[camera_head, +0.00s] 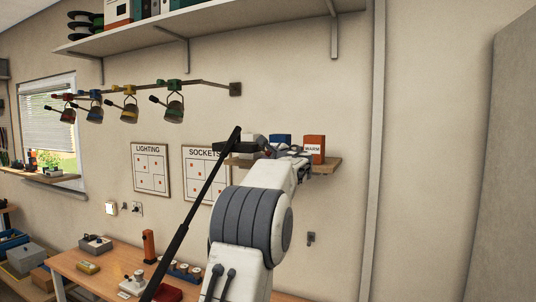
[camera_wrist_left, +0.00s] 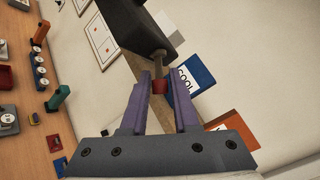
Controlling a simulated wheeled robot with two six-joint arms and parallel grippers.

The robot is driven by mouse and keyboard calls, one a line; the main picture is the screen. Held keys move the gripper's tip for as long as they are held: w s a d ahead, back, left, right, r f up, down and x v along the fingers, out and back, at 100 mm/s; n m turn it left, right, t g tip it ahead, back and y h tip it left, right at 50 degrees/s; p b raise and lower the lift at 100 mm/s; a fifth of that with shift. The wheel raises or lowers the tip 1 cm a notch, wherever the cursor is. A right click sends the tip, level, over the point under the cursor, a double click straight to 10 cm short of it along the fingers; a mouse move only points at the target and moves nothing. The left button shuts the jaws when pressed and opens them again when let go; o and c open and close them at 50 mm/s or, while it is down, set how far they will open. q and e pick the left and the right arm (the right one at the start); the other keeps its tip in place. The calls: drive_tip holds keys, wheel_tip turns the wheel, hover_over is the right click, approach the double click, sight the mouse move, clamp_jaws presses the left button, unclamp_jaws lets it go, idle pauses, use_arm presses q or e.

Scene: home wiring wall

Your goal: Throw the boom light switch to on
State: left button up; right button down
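The light boom (camera_head: 170,82) is a dark rail on the wall at the upper left, with several coloured lamps hanging from it. My left gripper (camera_head: 268,150) is at the small wall shelf in the head view, partly hidden by my own arm. In the left wrist view, a grey lever with a red tip (camera_wrist_left: 160,87) comes out of a dark box (camera_wrist_left: 138,24). The red tip lies between the purple fingers of my left gripper (camera_wrist_left: 159,80) and nearly fills the gap. I cannot tell whether they grip it. No label on the box is readable. My right gripper is out of view.
The wooden shelf (camera_head: 325,166) holds an orange block marked WARM (camera_head: 314,149) and a blue block (camera_head: 281,140). LIGHTING (camera_head: 150,169) and SOCKETS (camera_head: 200,185) charts hang left of it. Small wall fittings (camera_head: 111,208) are below. The bench (camera_head: 112,267) holds several items.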

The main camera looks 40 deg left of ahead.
use_arm(q)
clamp_jaws()
drive_tip(key=shift+r, duration=0.1)
drive_tip(key=shift+r+p, duration=0.1)
drive_tip(key=shift+p, duration=0.3)
wheel_tip(320, 180, up, 3)
drive_tip(key=n+h+p, duration=0.2)
drive_tip(key=p, duration=0.4)
drive_tip(key=n+g+h+p, duration=0.1)
drive_tip(key=n+h+p, duration=0.1)
drive_tip(key=p, duration=0.4)
drive_tip(key=shift+d+f+g, duration=0.15)
drive_tip(key=shift+f+g, duration=0.05)
drive_tip(key=shift+g, duration=0.1)
drive_tip(key=shift+n+h+p, duration=0.6)
drive_tip(key=shift+h+p, duration=0.1)
drive_tip(key=shift+h, duration=0.1)
drive_tip(key=shift+r+n+h, duration=0.2)
drive_tip(key=shift+n+h, duration=0.4)
drive_tip(key=shift+h, duration=0.2)
